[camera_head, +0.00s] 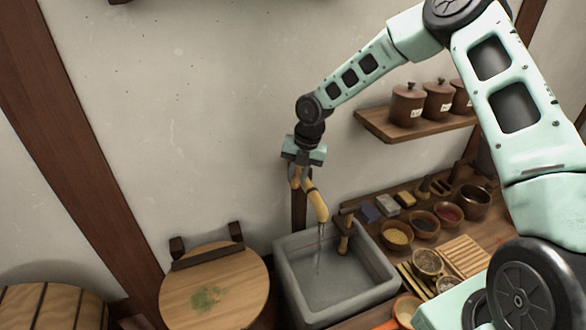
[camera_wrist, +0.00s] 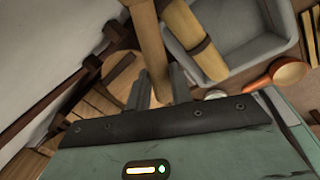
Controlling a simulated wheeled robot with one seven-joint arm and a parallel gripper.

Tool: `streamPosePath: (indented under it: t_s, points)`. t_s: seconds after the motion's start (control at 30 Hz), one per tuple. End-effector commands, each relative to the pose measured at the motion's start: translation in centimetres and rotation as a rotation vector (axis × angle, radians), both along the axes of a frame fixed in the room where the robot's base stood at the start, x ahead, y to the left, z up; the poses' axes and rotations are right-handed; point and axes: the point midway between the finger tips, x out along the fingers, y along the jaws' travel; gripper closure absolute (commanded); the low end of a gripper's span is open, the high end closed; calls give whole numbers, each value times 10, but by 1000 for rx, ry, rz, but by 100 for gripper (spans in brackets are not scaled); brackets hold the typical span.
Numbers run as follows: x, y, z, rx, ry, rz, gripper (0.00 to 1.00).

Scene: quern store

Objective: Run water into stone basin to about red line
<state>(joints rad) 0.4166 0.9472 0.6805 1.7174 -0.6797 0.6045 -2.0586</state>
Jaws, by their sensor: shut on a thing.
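The grey stone basin (camera_head: 382,262) stands below the bamboo spout (camera_head: 317,204); its rim shows in the wrist view (camera_wrist: 288,30). A thin stream of water (camera_head: 320,245) runs from the spout into the basin. Water seems to cover the basin floor, but its level is hard to read, and I see no red line. My gripper (camera_head: 302,182) is above and behind the spout. In the wrist view its two fingers (camera_wrist: 158,88) are shut on a wooden tap lever (camera_wrist: 149,45), beside the spout (camera_wrist: 197,42).
A round wooden lid (camera_head: 235,280) with a green stain is left of the basin. The counter on the right holds small bowls (camera_head: 397,235), a slatted board (camera_head: 464,257) and an orange ladle (camera_head: 405,310). A shelf (camera_head: 420,128) with lidded jars hangs on the wall above.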

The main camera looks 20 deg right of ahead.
Motion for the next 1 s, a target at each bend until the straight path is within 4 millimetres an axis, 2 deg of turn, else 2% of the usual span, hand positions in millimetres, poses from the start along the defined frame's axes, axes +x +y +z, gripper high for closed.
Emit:
streamPosePath:
  t_s: [0.57,0.6,0.67,0.7,1.0]
  points:
    - [0,-3,1,0,-5,37,100]
    - [0,-3,2,0,-5,37,75]
    - [0,-3,1,0,-5,37,59]
    - [0,-3,1,0,-5,36,56]
    - [-1,-4,2,0,-2,36,56]
